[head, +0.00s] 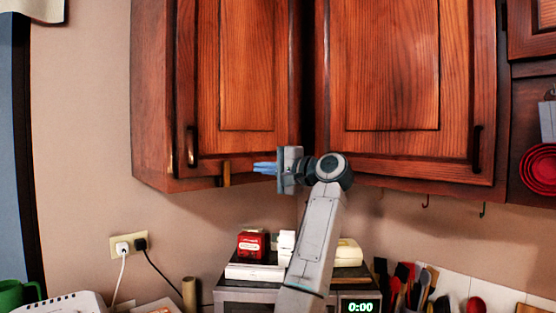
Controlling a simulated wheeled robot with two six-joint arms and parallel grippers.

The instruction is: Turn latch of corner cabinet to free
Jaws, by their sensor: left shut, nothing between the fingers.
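The corner cabinet's left door (246,65) is shut, with a dark handle (191,146) near its lower left corner. A small light wooden latch (226,173) stands upright at the bottom edge below this door, overlapping the cabinet's lower rim. My left gripper (264,168) is just right of the latch, at about its height, with its blue fingers pointing left. The fingers are shut and empty, and a gap shows in the picture between their tips and the latch. My right gripper is not in view.
A second cabinet door (386,65) with a dark handle (477,148) is at the right. Hooks hang under it. Below my arm is a microwave (359,305) with a red item (251,245) and other things on top. Utensils stand at the lower right. The wall left of the cabinet is clear.

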